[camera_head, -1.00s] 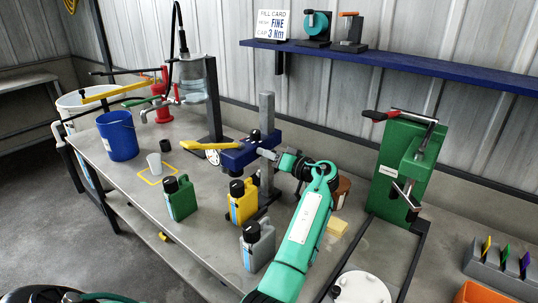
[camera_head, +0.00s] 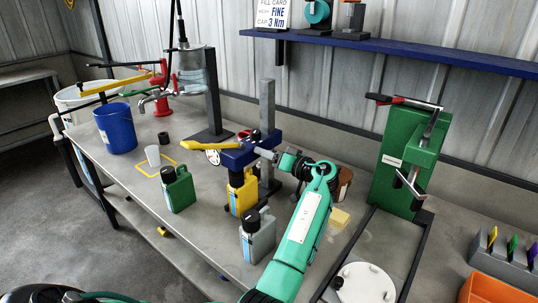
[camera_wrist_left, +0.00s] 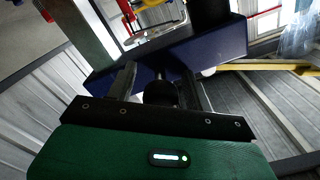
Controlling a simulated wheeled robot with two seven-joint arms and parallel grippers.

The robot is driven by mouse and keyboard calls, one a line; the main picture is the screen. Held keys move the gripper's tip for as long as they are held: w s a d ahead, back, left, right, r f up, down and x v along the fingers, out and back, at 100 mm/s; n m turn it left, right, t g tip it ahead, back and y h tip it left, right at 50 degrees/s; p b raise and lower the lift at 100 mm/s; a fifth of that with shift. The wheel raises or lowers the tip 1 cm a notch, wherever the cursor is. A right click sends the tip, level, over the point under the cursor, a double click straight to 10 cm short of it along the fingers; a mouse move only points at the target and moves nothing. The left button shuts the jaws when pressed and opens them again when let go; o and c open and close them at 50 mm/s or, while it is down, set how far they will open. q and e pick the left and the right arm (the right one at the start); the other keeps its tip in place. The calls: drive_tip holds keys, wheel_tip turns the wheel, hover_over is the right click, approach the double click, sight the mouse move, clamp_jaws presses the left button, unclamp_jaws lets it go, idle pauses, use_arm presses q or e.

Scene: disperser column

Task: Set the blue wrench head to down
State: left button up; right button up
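The blue head (camera_head: 238,156) sits on an upright grey column (camera_head: 267,105) at the middle of the bench, with a yellow handle (camera_head: 208,142) pointing left from it. My left gripper (camera_head: 272,156) is at the right side of the head. In the left wrist view the blue body (camera_wrist_left: 215,45) lies just beyond my left gripper (camera_wrist_left: 158,78). A dark round knob (camera_wrist_left: 160,93) lies between its two fingers, with narrow gaps visible at its sides. My right gripper is not in view.
A yellow bottle (camera_head: 243,198) stands beneath the head, its top hidden. Green (camera_head: 178,192) and grey (camera_head: 258,240) bottles stand nearby. A blue bucket (camera_head: 117,130) and a white cup (camera_head: 153,156) are left. A green press (camera_head: 405,165) stands right.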

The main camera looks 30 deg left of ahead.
use_arm(q)
drive_tip(key=shift+d, duration=0.1)
drive_tip(key=shift+d, duration=0.3)
drive_tip(key=s+d+b, duration=0.1)
drive_tip(key=d+b, duration=0.2)
drive_tip(key=d, duration=1)
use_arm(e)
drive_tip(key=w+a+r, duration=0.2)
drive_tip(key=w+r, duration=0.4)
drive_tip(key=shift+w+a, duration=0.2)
